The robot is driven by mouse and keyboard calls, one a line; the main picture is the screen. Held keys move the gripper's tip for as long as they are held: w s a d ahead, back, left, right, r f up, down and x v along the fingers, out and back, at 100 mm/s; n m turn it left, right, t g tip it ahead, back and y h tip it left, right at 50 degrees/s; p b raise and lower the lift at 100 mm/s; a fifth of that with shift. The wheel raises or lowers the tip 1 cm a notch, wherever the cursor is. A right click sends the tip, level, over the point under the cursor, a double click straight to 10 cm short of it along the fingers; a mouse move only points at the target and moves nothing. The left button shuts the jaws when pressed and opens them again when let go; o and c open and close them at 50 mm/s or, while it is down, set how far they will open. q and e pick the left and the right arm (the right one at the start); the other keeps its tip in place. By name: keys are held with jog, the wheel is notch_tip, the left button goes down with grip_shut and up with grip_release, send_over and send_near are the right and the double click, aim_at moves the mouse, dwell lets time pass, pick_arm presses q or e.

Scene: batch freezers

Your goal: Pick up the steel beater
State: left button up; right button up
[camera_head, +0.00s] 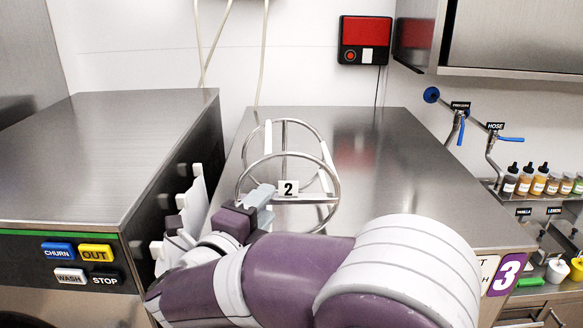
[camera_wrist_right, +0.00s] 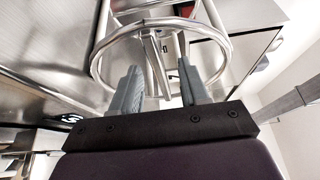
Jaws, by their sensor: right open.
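The steel beater (camera_head: 318,199) is an open frame of two round rings joined by bars, with white strips and a tag reading 2. It shows at the middle of the head view, over the steel counter. My right gripper (camera_head: 262,196) is at its near lower left side. In the right wrist view the fingers of my right gripper (camera_wrist_right: 158,66) are apart, and the beater's ring (camera_wrist_right: 97,62) passes across and beyond them. A bar of the beater appears between the fingertips; I cannot tell whether they touch it. My left gripper is out of view.
A steel cabinet (camera_head: 110,150) with CHURN, OUT, WASH and STOP buttons stands at left, with a dark gap beside it. The steel counter (camera_head: 380,160) is clear behind and right of the beater. Bottles (camera_head: 525,180) and taps line the right wall.

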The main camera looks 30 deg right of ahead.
aim_at(278, 195)
jog(key=p+x, duration=0.4)
jog(key=x, duration=0.2)
jog(key=shift+d, duration=0.35)
jog(key=shift+f, duration=0.15)
jog(key=shift+a, duration=0.15)
grip_shut()
jog(key=shift+r+b, duration=0.3)
jog(key=shift+b, duration=0.05)
jog(key=s+r+b, duration=0.6)
jog(key=s+r, duration=0.4)
jog(key=s, duration=0.1)
jog(key=shift+s+d+r, duration=0.2)
jog(key=shift+s+d, duration=0.1)
jog(key=shift+d, duration=0.15)
